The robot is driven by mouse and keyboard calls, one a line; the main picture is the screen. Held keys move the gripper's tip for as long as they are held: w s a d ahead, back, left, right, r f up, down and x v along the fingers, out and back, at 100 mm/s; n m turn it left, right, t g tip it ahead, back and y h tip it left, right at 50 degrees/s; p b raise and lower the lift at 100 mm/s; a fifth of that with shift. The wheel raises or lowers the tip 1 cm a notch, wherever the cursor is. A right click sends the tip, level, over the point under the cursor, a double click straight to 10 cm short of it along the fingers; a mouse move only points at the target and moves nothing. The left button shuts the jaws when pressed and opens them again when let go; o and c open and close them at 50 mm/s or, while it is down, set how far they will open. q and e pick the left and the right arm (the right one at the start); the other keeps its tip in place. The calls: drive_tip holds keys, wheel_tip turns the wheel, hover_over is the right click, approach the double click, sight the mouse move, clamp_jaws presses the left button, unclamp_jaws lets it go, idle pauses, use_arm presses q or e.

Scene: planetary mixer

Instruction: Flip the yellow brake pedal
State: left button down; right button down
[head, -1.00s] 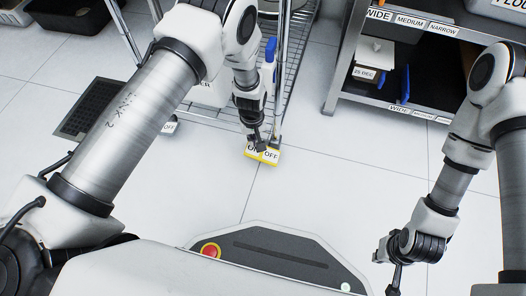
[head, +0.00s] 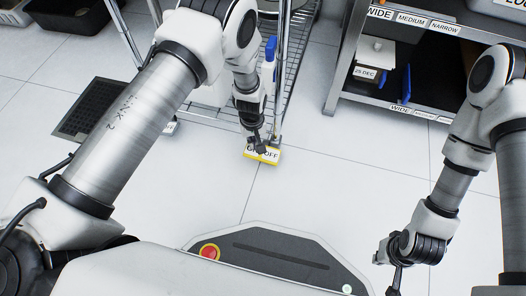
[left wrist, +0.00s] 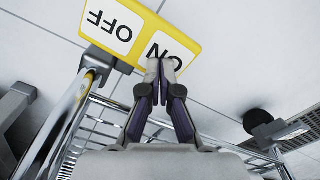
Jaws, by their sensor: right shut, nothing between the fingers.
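The yellow brake pedal (head: 262,157) sits low at the foot of a wire rack's post, just above the floor. It bears white ON and OFF labels. In the left wrist view the pedal (left wrist: 185,32) spans the top, with OFF at left and ON at right. My left gripper (head: 261,149) points down at the pedal and partly hides the ON label. In the left wrist view its fingertips (left wrist: 164,66) are together at the ON label's edge; I cannot tell whether they touch it. My right gripper (head: 395,288) is shut and empty, low at the right, far from the pedal.
The wire rack (head: 293,60) with metal posts stands behind the pedal. A dark floor grate (head: 92,108) lies to the left. A shelf unit (head: 400,95) with labels and a box stands at upper right. The tiled floor between the pedal and my right arm is clear.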

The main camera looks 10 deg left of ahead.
use_arm(q)
drive_tip(key=shift+f, duration=0.4)
wheel_tip(320, 180, up, 7)
drive_tip(key=p, duration=0.6)
drive_tip(key=shift+r, duration=0.15)
idle(0.4)
